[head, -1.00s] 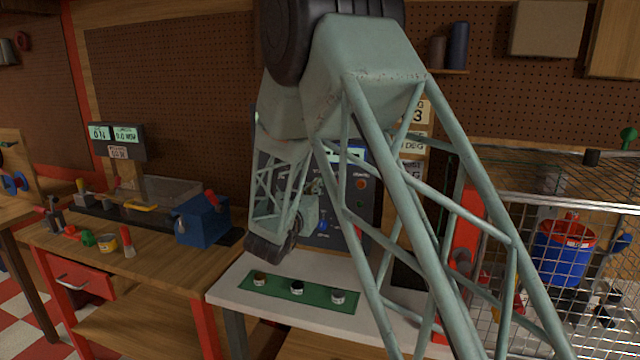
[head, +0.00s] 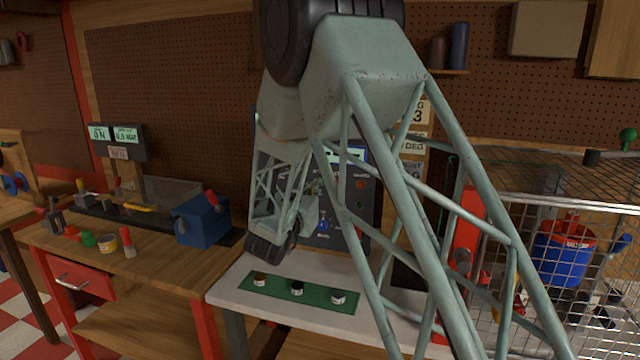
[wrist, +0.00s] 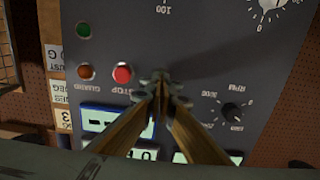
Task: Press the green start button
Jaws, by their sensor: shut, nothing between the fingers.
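The dark control panel (head: 345,235) stands behind my arm in the head view. It fills much of the wrist view, upside down (wrist: 205,50). A green button (wrist: 83,30) sits at its upper left there, and also shows in the head view (head: 361,204). Below it in the wrist view are an orange light marked GUARD (wrist: 86,72) and a red STOP button (wrist: 122,73). My gripper (wrist: 160,82) is shut and empty, its tips in front of the panel just right of the STOP button. Whether the tips touch the panel cannot be told.
A dial marked RPM (wrist: 232,112) and lit displays (wrist: 115,122) are near the fingers. A green mat (head: 270,291) with three small round parts lies on the white bench (head: 235,290). A wire mesh cage (head: 530,215) stands to the right.

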